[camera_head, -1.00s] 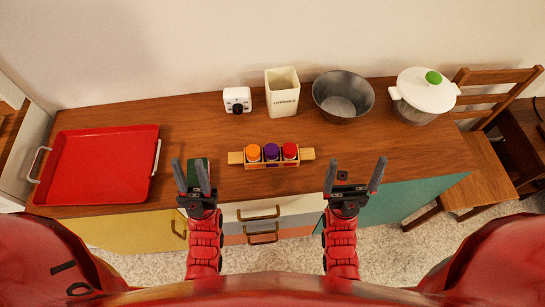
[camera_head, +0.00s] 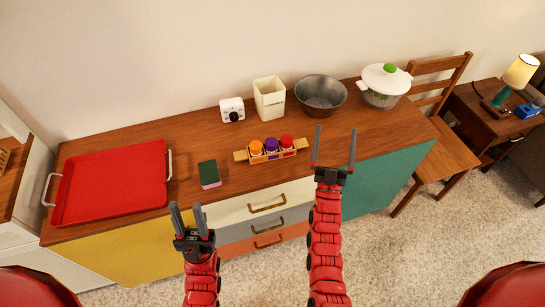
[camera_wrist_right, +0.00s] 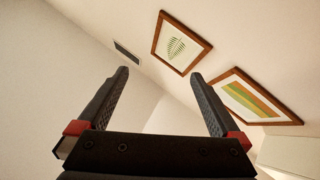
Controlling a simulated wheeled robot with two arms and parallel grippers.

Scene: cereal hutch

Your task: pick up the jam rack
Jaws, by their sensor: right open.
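The jam rack (camera_head: 242,156) is a light wooden rack with a handle at each end. It stands on the counter and holds three jars with an orange lid (camera_head: 256,146), a purple lid (camera_head: 271,145) and a red lid (camera_head: 287,140). My right gripper (camera_head: 336,129) is open and empty, to the right of the rack and apart from it. The right wrist view shows its two fingers (camera_wrist_right: 160,75) spread, with nothing between them. My left gripper (camera_head: 187,206) is open and empty, in front of the counter and lower left of the rack.
A green and pink sponge (camera_head: 209,174) lies left of the rack, and a red tray (camera_head: 112,184) further left. Behind stand a white timer (camera_head: 231,110), a utensil holder (camera_head: 269,99), a metal bowl (camera_head: 321,95) and a lidded pot (camera_head: 385,86). A chair (camera_head: 440,140) stands at the right.

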